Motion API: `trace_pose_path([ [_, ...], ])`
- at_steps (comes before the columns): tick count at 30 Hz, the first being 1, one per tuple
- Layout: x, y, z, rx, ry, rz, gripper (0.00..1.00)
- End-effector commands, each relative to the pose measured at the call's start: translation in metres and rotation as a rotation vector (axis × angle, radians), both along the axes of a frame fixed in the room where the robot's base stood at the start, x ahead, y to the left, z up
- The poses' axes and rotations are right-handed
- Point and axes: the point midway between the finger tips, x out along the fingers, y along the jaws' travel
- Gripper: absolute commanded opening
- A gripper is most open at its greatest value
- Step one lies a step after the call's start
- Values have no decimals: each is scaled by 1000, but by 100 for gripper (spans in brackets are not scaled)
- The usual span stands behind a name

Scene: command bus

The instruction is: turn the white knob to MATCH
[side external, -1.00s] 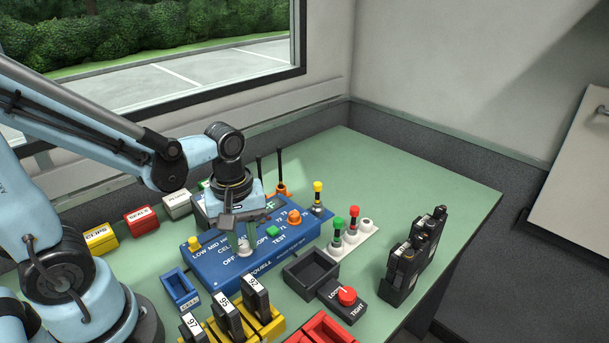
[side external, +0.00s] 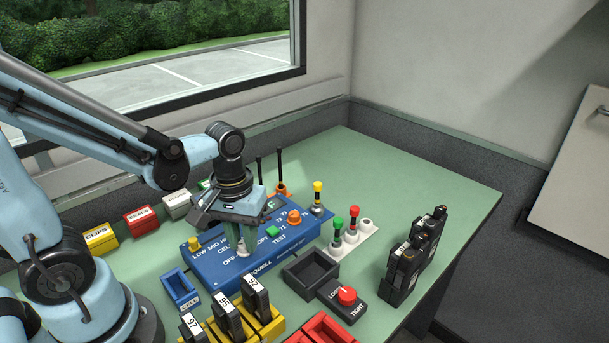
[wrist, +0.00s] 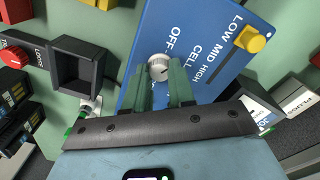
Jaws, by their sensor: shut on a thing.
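The white knob (side external: 243,250) is on the front part of the blue panel (side external: 212,277). My gripper (side external: 241,243) points down at it, with its green fingers shut on the knob's sides. In the wrist view the knob (wrist: 159,66) shows just beyond the fingertips of my gripper (wrist: 162,76), with a dark pointer mark on its face. The printed word OFF is beside the knob. No MATCH label can be read, and my fingers cover part of the panel around the knob.
The panel also bears a yellow knob (side external: 194,244), a green button (side external: 272,232) and an orange knob (side external: 294,217). A dark open tray (side external: 311,271) and a red knob (side external: 347,296) stand to the right. The far right of the green table (side external: 430,180) is clear.

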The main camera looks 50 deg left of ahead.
Motion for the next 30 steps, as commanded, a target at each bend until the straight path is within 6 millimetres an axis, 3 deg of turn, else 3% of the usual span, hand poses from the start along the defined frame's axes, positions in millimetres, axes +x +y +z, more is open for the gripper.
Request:
trace_pose_path([
  [30,0,0,0,-2,3,-966,0],
])
